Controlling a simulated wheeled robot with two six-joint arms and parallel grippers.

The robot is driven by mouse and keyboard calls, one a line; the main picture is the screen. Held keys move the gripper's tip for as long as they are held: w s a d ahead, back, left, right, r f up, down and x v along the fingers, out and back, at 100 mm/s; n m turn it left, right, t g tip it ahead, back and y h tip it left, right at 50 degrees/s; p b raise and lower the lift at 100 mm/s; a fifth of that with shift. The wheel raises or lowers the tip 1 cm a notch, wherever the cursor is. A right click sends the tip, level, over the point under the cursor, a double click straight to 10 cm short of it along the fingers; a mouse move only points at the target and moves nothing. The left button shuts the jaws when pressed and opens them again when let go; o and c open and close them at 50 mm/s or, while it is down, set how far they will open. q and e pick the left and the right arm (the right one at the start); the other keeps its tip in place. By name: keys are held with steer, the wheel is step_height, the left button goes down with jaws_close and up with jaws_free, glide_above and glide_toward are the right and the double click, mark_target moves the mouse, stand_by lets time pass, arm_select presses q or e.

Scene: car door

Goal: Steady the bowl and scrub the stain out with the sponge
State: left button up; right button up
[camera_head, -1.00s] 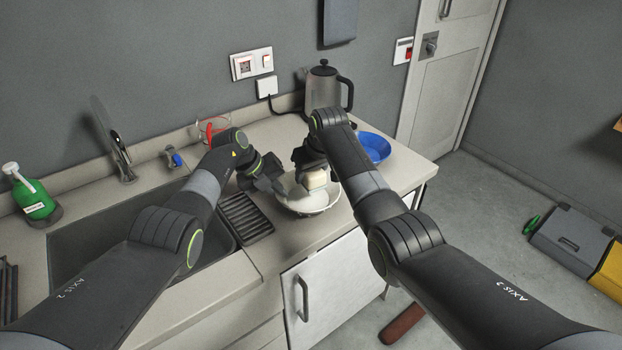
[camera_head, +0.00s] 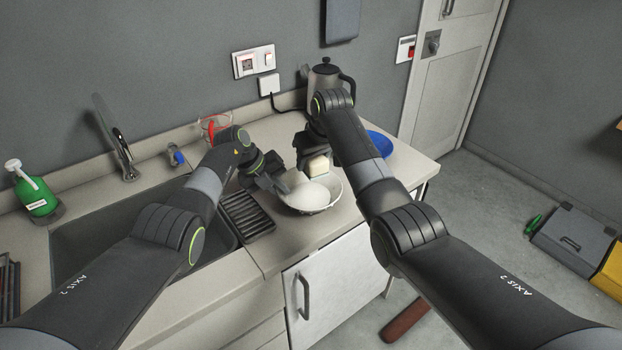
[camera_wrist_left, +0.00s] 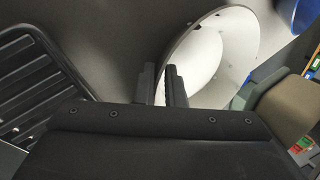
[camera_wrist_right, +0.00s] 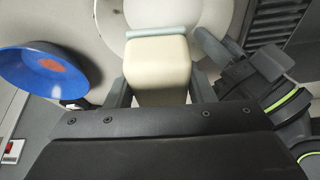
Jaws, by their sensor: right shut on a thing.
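The white bowl (camera_head: 325,205) stands on the counter right of the sink; its inside looks pale, and I see no clear stain. My left gripper (camera_head: 281,187) is at its left rim. In the left wrist view its fingers (camera_wrist_left: 162,85) are close together with the bowl's rim (camera_wrist_left: 185,40) at them; whether they pinch it is unclear. My right gripper (camera_wrist_right: 155,92) is shut on the sponge (camera_wrist_right: 157,68), a cream block with a pale green layer. The sponge also shows in the head view (camera_head: 318,165), over the bowl's far side; its contact with the bowl is unclear.
A blue dish (camera_head: 378,145) lies right of the bowl, with an orange patch inside in the right wrist view (camera_wrist_right: 50,63). A kettle (camera_head: 323,85) stands behind. A black rack (camera_head: 247,216) lies between sink (camera_head: 120,235) and bowl. A glass jug (camera_head: 207,125) stands at the wall.

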arm_select(q)
steer(key=o, duration=0.4)
steer(key=shift+r, duration=0.1)
steer(key=v, duration=1.1)
steer(key=shift+a+r, duration=0.3)
steer(key=shift+f, duration=0.1)
arm_select(e)
steer(key=shift+d+f, duration=0.1)
